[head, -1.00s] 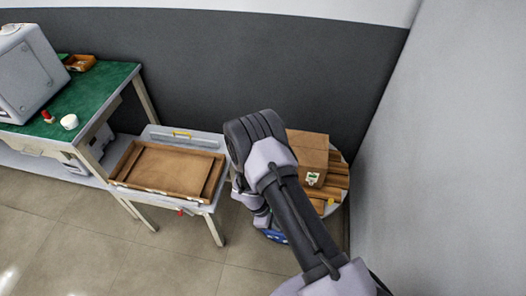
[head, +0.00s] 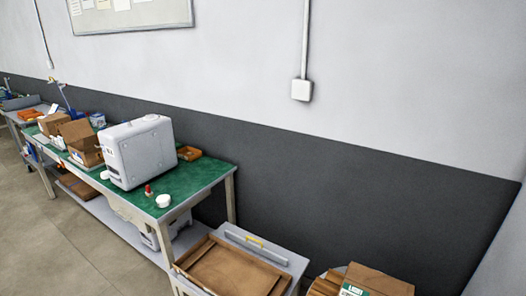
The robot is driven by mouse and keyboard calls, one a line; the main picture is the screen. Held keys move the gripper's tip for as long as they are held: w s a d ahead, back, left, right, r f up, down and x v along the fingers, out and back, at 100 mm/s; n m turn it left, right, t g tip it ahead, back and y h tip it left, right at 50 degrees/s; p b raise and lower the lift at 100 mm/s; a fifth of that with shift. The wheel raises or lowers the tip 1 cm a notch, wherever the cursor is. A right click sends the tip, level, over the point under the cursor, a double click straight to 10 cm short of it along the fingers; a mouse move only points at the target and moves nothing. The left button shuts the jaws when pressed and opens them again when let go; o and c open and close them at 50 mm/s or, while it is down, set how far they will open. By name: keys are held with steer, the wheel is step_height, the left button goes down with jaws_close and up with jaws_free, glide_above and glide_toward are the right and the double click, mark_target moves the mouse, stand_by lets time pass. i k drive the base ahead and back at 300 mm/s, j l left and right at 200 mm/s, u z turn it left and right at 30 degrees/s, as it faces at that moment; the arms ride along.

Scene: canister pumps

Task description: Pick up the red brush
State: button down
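A small red item (head: 148,190) stands on the front right part of the green-topped workbench (head: 205,177). It is too small for me to tell whether it is the red brush. A white round item (head: 163,200) sits just to its right, and a large grey-white machine (head: 140,152) stands to its left. I see no other thing that could be the brush. My gripper and arm are out of this view.
A small side table with a brown wooden tray (head: 228,268) stands right of the bench. Cardboard boxes (head: 375,280) are at the bottom right. More boxes (head: 80,140) and an orange-brown tray (head: 189,153) are on the bench. Floor at the left is clear.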

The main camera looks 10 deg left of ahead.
mark_target(149, 192)
steer(key=u, duration=1.5)
